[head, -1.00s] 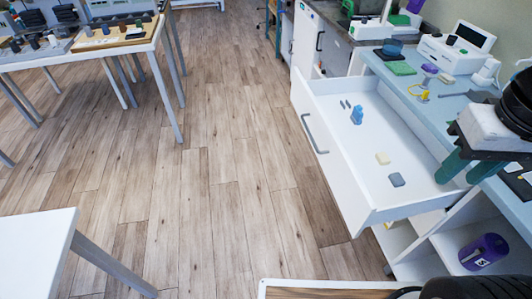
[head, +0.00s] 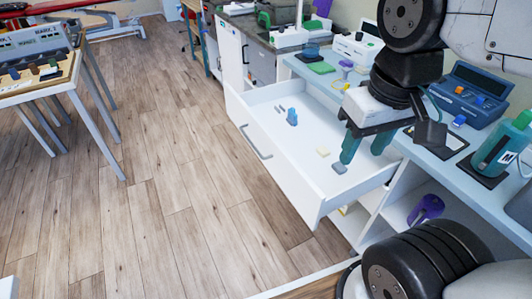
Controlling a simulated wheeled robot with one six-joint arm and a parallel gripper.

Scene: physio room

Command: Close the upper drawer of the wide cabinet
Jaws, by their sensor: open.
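The upper drawer (head: 290,187) of the wide white cabinet (head: 372,222) stands pulled far out in the head view, its white front facing left. Its grey bar handle (head: 256,142) is in plain view on that front. Inside lie a blue item (head: 292,117), a cream block (head: 323,152), a grey block (head: 339,168) and small grey pieces. My gripper (head: 367,153) is open and empty, its two green fingers pointing down. In the picture it overlaps the cabinet end of the drawer, well away from the handle. The fingers hide part of the drawer's inside.
The blue-grey counter (head: 440,147) above holds a blue device (head: 470,92), a green bottle (head: 502,143) and a white device (head: 357,45). A purple container (head: 426,209) stands on an open shelf below. Tables stand at the left. The wooden floor (head: 180,190) before the drawer is clear.

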